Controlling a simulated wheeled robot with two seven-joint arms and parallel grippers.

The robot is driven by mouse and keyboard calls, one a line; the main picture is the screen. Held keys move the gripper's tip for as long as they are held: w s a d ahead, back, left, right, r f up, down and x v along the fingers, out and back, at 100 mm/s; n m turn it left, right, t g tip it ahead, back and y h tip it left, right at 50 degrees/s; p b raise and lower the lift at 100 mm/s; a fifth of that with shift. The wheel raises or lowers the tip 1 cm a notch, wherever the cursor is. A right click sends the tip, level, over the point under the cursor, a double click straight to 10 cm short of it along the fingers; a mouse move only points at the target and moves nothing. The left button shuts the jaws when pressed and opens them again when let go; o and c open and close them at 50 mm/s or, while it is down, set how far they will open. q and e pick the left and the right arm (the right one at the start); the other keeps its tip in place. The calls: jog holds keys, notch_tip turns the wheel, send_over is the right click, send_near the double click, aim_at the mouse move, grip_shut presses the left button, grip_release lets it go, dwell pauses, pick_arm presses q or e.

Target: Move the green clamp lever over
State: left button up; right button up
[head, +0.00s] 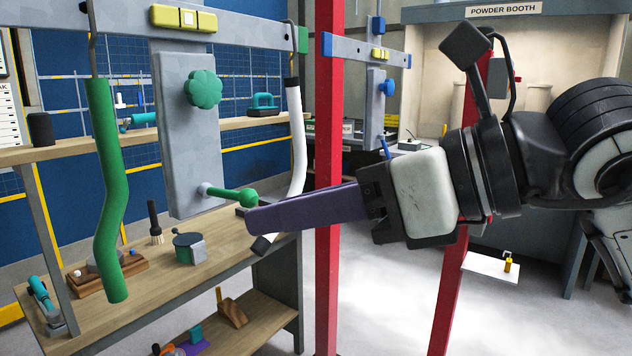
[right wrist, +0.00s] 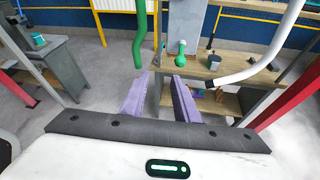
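The green clamp lever (head: 232,195) sticks out to the right from the lower end of a grey upright plate (head: 190,130) in the head view, with a round knob at its end. My right gripper (head: 254,217) comes in from the right, and its purple fingertips appear just below and right of the knob. In the right wrist view the purple fingers (right wrist: 164,77) stand apart with nothing between them. The lever (right wrist: 181,48) shows there beyond the fingertips, nearer the right finger. I cannot tell whether anything touches. My left gripper is not in view.
A green bent tube (head: 108,190) and a white bent tube (head: 296,140) hang on either side of the plate. A green lobed knob (head: 203,88) sits higher on the plate. A wooden workbench (head: 210,250) stands behind; a red post (head: 329,130) rises at its right.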

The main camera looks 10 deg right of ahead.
aim_at(255, 198)
jog(key=shift+t+h, duration=0.8)
jog(key=shift+t, duration=0.1)
jog(key=w+a, duration=0.1)
jog(key=w, duration=0.1)
jog(key=w+a+p, duration=0.1)
jog(key=w, duration=0.1)
jog(key=w+a+p, duration=0.1)
jog(key=w, duration=0.1)
jog(key=shift+w+f, duration=0.2)
jog(key=shift+w, duration=0.1)
jog(key=shift+f, duration=0.1)
jog(key=c, duration=0.5)
jog(key=shift+f, duration=0.1)
jog(key=shift+c, duration=0.2)
